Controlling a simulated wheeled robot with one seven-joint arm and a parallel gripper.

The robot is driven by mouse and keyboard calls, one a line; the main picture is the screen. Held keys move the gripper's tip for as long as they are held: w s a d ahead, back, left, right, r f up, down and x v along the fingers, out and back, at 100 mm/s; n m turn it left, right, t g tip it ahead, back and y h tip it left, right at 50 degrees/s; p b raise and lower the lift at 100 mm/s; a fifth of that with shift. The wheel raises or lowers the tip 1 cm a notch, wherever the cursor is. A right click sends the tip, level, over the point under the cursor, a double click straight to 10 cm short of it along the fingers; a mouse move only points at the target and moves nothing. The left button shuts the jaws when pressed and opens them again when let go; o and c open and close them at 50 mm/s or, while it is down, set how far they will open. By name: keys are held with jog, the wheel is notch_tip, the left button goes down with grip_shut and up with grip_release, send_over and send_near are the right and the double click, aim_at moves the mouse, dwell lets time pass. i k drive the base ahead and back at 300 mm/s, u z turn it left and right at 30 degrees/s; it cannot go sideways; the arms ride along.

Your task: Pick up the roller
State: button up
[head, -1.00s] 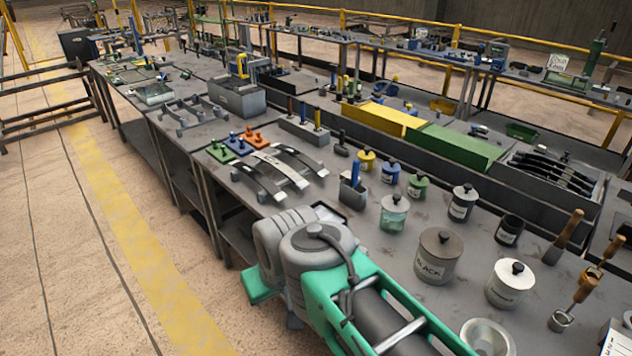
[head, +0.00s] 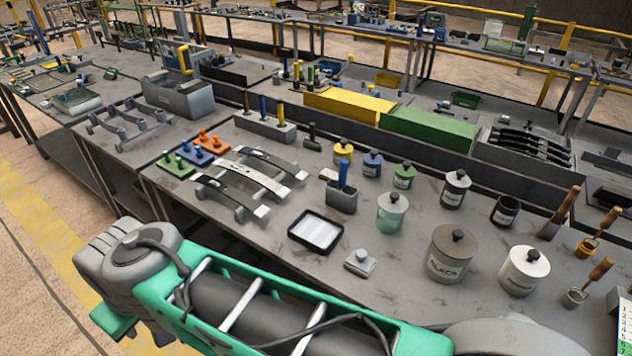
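One tool (head: 600,226) has a wooden handle and an orange-yellow lower end. Another tool (head: 599,270) has a wooden handle and a grey end like a small cup. A third, a brush-like tool (head: 567,207), leans to the right. I cannot tell which of them, if any, is the roller. My green and grey arm crosses the bottom of the view, in front of the bench. My gripper is not in view.
Yellow (head: 350,105) and green (head: 430,130) boxes stand behind. Bare bench top lies around the tray.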

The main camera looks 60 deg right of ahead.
aim_at(344, 164)
jog(key=z, duration=0.25)
jog(key=i, duration=0.75)
jog(key=z, duration=1.25)
jog(key=i, duration=0.55)
jog(key=z, duration=0.55)
